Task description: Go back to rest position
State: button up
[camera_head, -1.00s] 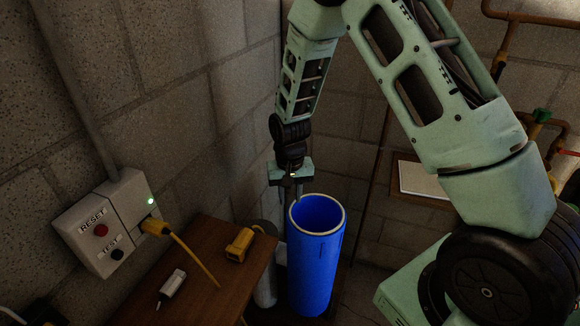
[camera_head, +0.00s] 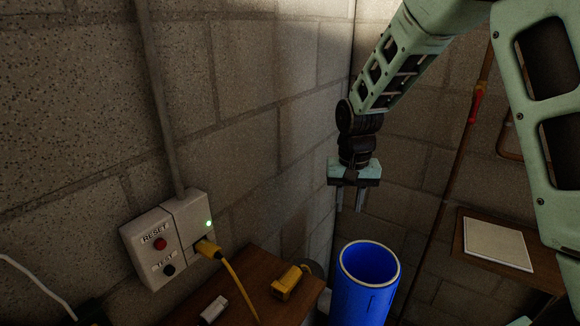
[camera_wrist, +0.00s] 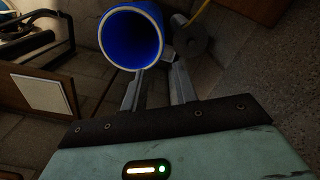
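My gripper (camera_head: 349,208) hangs pointing down above the blue open-topped cylinder (camera_head: 366,290) in the head view. Its two thin fingers are apart with nothing between them. In the wrist view my gripper (camera_wrist: 157,80) also shows empty, with its fingers spread and the blue cylinder (camera_wrist: 131,38) beyond the tips. The cylinder has a pale rim, and its inside looks empty as far as I can see.
A wooden table (camera_head: 255,285) holds a yellow connector (camera_head: 286,282) and a small grey-white device (camera_head: 213,309). Block walls stand close to the left and behind.

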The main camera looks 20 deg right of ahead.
jog(key=s+a+r+n, duration=0.4)
jog(key=s+a+n, duration=0.1)
jog(key=s+a, duration=0.65)
jog(key=s+a+r+n, duration=0.1)
jog(key=s+a+n, duration=0.1)
jog(key=s, duration=0.5)
jog(key=s+a+r+n, duration=0.1)
jog(key=s+a+n, duration=0.2)
jog(key=s+n, duration=0.2)
jog(key=s, duration=0.3)
jog(key=shift+s+a+y, duration=0.3)
jog(key=shift+a, duration=0.05)
